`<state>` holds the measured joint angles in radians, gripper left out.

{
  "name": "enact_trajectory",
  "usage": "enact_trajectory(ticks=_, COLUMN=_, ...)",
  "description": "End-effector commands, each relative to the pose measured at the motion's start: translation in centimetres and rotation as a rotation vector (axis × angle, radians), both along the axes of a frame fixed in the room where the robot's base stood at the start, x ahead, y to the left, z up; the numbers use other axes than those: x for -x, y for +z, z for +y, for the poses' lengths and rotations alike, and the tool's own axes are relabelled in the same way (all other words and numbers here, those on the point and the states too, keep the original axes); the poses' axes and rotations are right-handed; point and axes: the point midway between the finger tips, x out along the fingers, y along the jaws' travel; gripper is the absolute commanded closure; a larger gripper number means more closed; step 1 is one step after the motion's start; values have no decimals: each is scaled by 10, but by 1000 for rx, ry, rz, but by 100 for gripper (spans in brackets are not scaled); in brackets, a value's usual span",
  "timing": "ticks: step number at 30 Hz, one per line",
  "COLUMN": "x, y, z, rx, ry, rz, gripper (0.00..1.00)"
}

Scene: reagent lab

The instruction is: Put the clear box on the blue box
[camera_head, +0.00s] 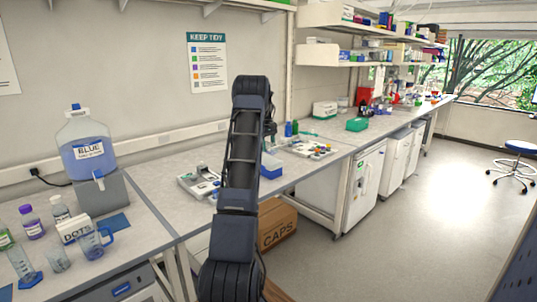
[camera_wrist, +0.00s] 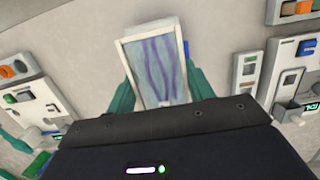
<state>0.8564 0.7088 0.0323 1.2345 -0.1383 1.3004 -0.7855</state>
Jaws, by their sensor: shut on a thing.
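A pale-framed clear box (camera_wrist: 155,66) with wavy blue-purple streaks across its face is between the teal fingers of my gripper (camera_wrist: 160,75) in the wrist view. My gripper is shut on it, one finger at each side. In the head view my dark arm reaches over the bench and hides my gripper and the held box. A blue box (camera_head: 271,171) with a paler upper part sits on the bench just right of my arm, partly covered by it. I cannot tell how far the clear box is from it.
A tray of small items (camera_head: 312,148) lies right of the blue box, and a grey instrument (camera_head: 200,184) lies left of my arm. A green box (camera_head: 357,125) stands farther along. A large blue-liquid jug (camera_head: 86,152) and several bottles occupy the left bench.

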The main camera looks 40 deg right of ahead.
Motion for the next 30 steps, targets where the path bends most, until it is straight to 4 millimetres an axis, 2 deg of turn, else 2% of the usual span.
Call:
enact_trajectory(ticks=10, x=0, y=-39, z=0, rx=-1, ry=1, rz=1, gripper=75)
enact_trajectory(ticks=23, x=0, y=-45, z=0, rx=0, ry=1, rz=0, gripper=75)
enact_trajectory(ticks=24, x=0, y=-45, z=0, rx=0, ry=1, rz=0, gripper=40)
enact_trajectory(ticks=26, x=0, y=-45, z=0, rx=0, ry=1, rz=0, gripper=28)
enact_trajectory(ticks=30, x=0, y=-45, z=0, rx=0, ry=1, rz=0, gripper=26)
